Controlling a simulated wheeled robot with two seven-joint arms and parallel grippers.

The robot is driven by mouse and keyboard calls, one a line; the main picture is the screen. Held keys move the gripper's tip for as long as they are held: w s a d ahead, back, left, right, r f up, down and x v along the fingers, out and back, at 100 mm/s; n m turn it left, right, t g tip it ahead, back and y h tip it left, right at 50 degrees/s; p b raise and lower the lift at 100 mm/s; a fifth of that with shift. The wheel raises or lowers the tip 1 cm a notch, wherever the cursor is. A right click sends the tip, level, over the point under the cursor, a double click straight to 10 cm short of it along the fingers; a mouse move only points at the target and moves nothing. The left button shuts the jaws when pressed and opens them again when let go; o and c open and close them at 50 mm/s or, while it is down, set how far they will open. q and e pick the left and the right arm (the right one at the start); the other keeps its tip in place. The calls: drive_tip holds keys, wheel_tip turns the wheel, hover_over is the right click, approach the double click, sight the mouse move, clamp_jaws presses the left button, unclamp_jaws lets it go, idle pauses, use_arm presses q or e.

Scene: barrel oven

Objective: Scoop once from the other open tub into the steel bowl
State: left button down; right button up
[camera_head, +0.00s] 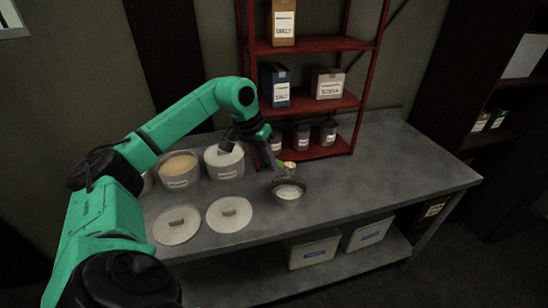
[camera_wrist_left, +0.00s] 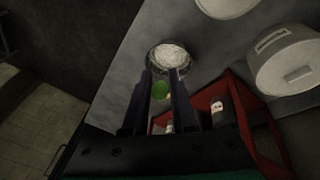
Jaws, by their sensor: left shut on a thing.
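The steel bowl (camera_head: 288,192) stands on the grey table with whitish contents; it also shows in the left wrist view (camera_wrist_left: 169,56). My left gripper (camera_head: 274,155) is above and just behind the bowl, pointing down. Its fingers (camera_wrist_left: 164,85) are shut on a small green-handled tool (camera_wrist_left: 161,90), likely the scoop. A pale end of it shows over the bowl's back rim; its load is too small to tell. An open tub (camera_head: 180,181) with tan contents stands to the left. Another white tub (camera_head: 224,171) beside it looks lidded. My right gripper is out of view.
Two round lids (camera_head: 176,237) (camera_head: 229,225) lie at the table's front. A red shelf (camera_head: 330,104) with boxes and jars stands behind the bowl. A third tub (camera_head: 148,184) is mostly hidden by my arm. The table right of the bowl is clear.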

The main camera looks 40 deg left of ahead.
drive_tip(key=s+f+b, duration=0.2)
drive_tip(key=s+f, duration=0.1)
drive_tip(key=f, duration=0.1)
use_arm(q)
drive_tip(key=d+f+m+t+y+p, duration=0.1)
drive_tip(key=d+f+y+p, duration=0.6)
drive_tip(key=y, duration=0.8)
wheel_tip(320, 180, down, 3)
drive_tip(key=m+p, duration=0.1)
drive_tip(key=p, duration=0.1)
drive_tip(key=shift+d+r+t+p, duration=0.15)
drive_tip(key=shift+d+t+p, duration=0.2)
drive_tip(key=shift+d+t, duration=0.05)
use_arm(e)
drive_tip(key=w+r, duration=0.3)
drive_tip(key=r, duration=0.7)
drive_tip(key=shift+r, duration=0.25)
use_arm(q)
drive_tip(key=shift+s, duration=0.1)
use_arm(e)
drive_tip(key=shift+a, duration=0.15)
